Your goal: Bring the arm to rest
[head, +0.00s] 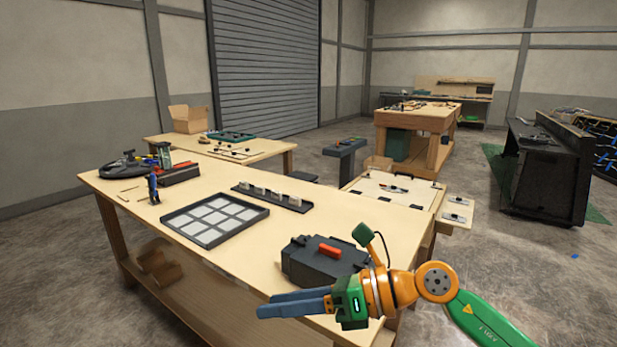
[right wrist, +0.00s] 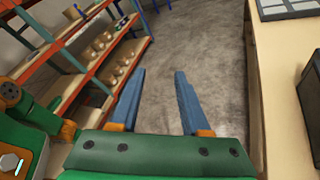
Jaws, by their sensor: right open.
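My right gripper (head: 296,303) reaches in from the lower right of the head view, in front of the near edge of the workbench (head: 240,258). Its blue fingers point left. In the right wrist view the gripper (right wrist: 160,88) is open, with only bare floor between its two fingers. Nothing is held. The dark console box (head: 312,262) with an orange-red part (head: 329,251) on top sits on the bench just behind the gripper. My left gripper does not show in the head view.
A grid tray (head: 188,228) and a dark rack (head: 248,193) of white pieces lie on the bench. Tools stand at its far left. In the right wrist view, shelves (right wrist: 92,52) with several small items stand left of the fingers, and the bench edge (right wrist: 262,85) runs at right.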

